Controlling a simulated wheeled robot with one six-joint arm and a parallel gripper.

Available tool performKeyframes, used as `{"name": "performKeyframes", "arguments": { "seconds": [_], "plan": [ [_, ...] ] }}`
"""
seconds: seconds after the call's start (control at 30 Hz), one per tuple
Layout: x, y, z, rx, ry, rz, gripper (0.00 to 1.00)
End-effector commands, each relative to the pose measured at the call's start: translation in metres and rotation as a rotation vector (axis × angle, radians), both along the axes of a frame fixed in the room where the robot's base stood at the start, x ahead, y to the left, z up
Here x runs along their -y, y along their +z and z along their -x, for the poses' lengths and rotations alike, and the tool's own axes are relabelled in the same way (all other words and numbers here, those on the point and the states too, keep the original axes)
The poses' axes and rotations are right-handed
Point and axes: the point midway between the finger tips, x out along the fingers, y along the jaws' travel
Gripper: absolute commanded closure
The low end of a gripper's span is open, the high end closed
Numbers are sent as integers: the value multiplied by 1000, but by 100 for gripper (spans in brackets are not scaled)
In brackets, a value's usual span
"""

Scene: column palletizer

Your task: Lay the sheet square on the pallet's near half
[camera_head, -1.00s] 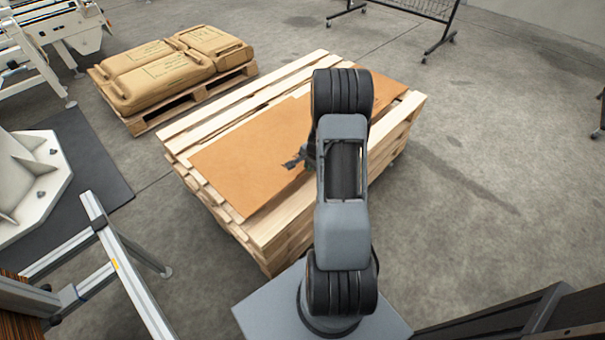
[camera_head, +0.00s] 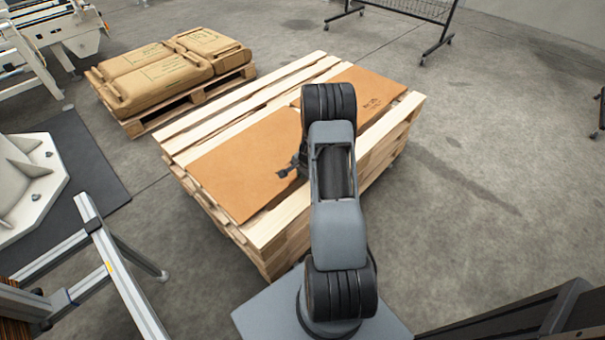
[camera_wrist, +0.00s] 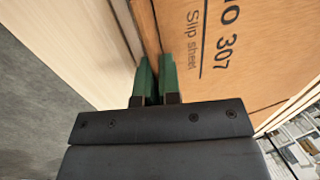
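The sheet is flat and orange-brown. In the head view its left part (camera_head: 235,165) and its printed right part (camera_head: 375,98) show on either side of my arm, which hides the middle. It lies over the near side of the wooden pallet (camera_head: 262,232), with bare slats beyond it. My gripper (camera_wrist: 157,80) has its green fingers nearly together at the sheet's edge, seeming to pinch it. In the wrist view the print "Slip sheet" (camera_wrist: 193,42) is right of the fingers and a pale slat is left. In the head view my gripper (camera_head: 289,170) is partly hidden.
A smaller pallet (camera_head: 135,127) with several brown sacks (camera_head: 160,75) stands at the back left. A metal frame (camera_head: 100,265) is at the lower left. A wheeled rack (camera_head: 440,40) is at the back.

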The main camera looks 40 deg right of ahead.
Motion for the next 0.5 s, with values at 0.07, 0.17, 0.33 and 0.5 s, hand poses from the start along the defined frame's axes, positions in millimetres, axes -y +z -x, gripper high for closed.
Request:
{"name": "performKeyframes", "arguments": {
  "seconds": [0.07,0.17,0.33,0.5],
  "plan": [
    [0,-1,0,0,0,0,100],
    [0,-3,0,0,0,0,93],
    [0,-2,0,0,1,0,77],
    [0,-2,0,0,1,0,70]
  ]
}}
